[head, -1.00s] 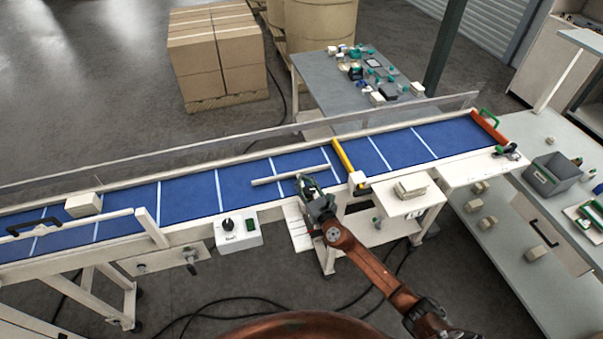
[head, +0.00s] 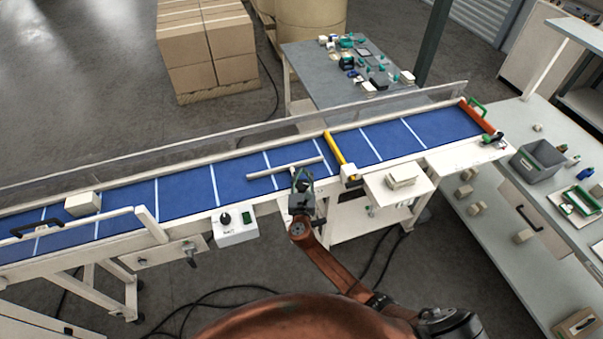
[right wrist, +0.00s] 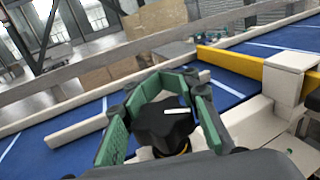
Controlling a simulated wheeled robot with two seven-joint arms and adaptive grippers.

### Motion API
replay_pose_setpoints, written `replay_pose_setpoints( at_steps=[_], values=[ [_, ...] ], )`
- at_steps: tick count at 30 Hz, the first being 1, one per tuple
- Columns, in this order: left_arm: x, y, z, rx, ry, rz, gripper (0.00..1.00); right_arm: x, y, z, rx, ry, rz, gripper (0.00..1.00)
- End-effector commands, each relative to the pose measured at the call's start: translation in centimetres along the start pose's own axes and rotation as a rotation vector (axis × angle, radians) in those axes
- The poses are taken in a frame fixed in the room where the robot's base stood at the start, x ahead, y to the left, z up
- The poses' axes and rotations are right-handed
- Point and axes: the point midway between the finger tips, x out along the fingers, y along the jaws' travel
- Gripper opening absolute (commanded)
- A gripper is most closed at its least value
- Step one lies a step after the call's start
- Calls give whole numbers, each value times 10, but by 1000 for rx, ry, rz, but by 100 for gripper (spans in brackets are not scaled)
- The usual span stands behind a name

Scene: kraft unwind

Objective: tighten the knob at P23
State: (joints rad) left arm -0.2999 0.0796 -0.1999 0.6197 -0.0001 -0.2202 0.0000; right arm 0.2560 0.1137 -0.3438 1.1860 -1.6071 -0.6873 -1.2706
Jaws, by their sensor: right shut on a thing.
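A black knob (right wrist: 168,124) with a white mark on its top shows in the right wrist view, at the near edge of the blue conveyor. A yellow-orange ring shows under it. My right gripper (right wrist: 166,100) has its green-padded fingers on either side of the knob and is shut on it. In the head view the same gripper (head: 302,180) is at the conveyor's near rail, left of the yellow bar, and hides most of the knob. No P23 label can be read. My left gripper is not in view.
A yellow bar (head: 340,156) crosses the blue belt (head: 235,185). A pale rod (head: 285,168) sticks out over the belt close to my gripper. A white control box (head: 235,229) with a black knob is to the left. A small shelf (head: 386,192) is to the right.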

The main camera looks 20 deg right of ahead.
Motion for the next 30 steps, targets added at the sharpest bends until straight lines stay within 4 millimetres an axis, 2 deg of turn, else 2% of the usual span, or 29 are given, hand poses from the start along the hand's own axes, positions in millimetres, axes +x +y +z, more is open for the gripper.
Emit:
replay_pose_setpoints(
  at_steps=[1, 12, 13, 22, 30],
  values=[
    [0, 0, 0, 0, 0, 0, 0, 1, 1, 6, 2, -9, -4, 0],
    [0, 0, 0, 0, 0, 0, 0, 1, 1, 6, 2, -10, -5, 0],
    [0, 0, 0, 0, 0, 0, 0, 1, 1, 6, 2, -10, -5, 23],
    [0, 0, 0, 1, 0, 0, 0, 0, 1, 3, 1, -4, -4, 44],
    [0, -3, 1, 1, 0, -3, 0, 0, 0, 2, 1, -2, -3, 44]
  ],
)
